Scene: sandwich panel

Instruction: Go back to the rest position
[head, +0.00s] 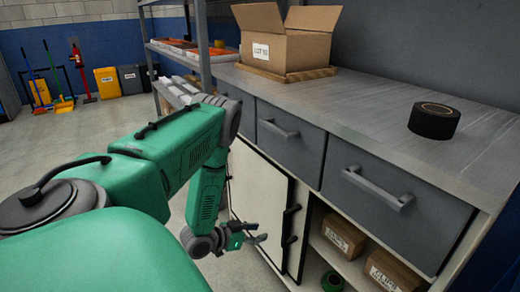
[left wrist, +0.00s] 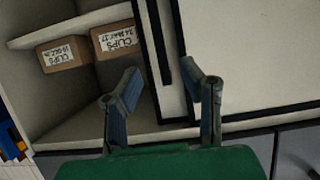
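My left gripper (head: 252,235) is low in front of the cabinet, beside the black-edged white panel (head: 253,185). In the left wrist view its two fingers (left wrist: 163,95) are spread apart with nothing between them. The panel (left wrist: 255,55) fills the right of that view, and its dark vertical handle (left wrist: 160,45) shows beyond the gap between the fingers. I cannot tell whether a finger touches the panel. The compartment right of the panel in the head view is uncovered. My right gripper is not in view.
Cardboard boxes (head: 343,236) and a green tape roll (head: 332,281) are in the open compartment. Grey drawers (head: 397,200) with protruding handles are above. A black tape roll (head: 434,121) and an open carton (head: 285,47) stand on the counter (head: 365,100).

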